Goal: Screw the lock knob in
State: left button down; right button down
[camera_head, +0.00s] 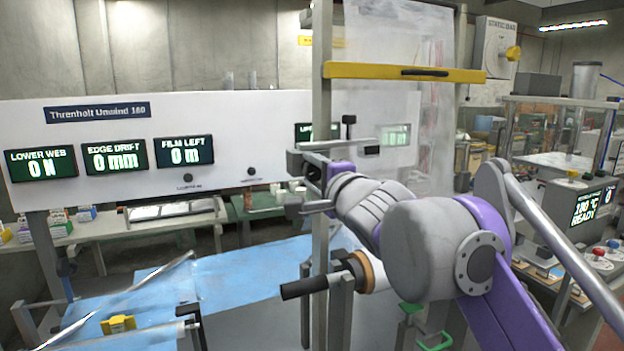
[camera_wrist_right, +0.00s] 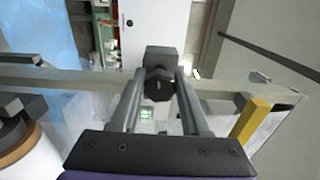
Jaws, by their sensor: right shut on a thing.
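My right gripper (camera_head: 303,180) reaches in from the right to the upright grey post in the head view. In the right wrist view its two fingers (camera_wrist_right: 160,90) are shut on the dark, many-sided lock knob (camera_wrist_right: 158,87). The knob is between the fingertips, in front of a grey block (camera_wrist_right: 161,58) at the horizontal bar. Whether its thread is engaged cannot be seen. In the head view the knob cannot be made out clearly at the gripper. My left gripper is not in view.
A white panel (camera_head: 230,112) with green readouts stands behind. A film roll (camera_head: 366,272) with a black handle (camera_head: 303,288) sits below my right arm. A yellow bar (camera_head: 404,72) crosses the frame above. Blue film (camera_head: 240,268) lies at lower left.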

jog(key=m+b, duration=0.1)
jog(key=m, duration=0.3)
jog(key=shift+f+b, duration=0.15)
jog(key=shift+b, duration=0.25)
jog(key=shift+d+m+b, duration=0.1)
jog(key=shift+m+b, duration=0.55)
jog(key=shift+m, duration=1.45)
jog(key=shift+c, duration=1.9)
grip_release()
jog(key=shift+s+r, duration=0.1)
jog(key=shift+r, duration=0.1)
jog(key=b+v, duration=0.1)
jog(key=v, duration=0.9)
jog(key=shift+s, duration=0.4)
jog(key=shift+d, duration=0.1)
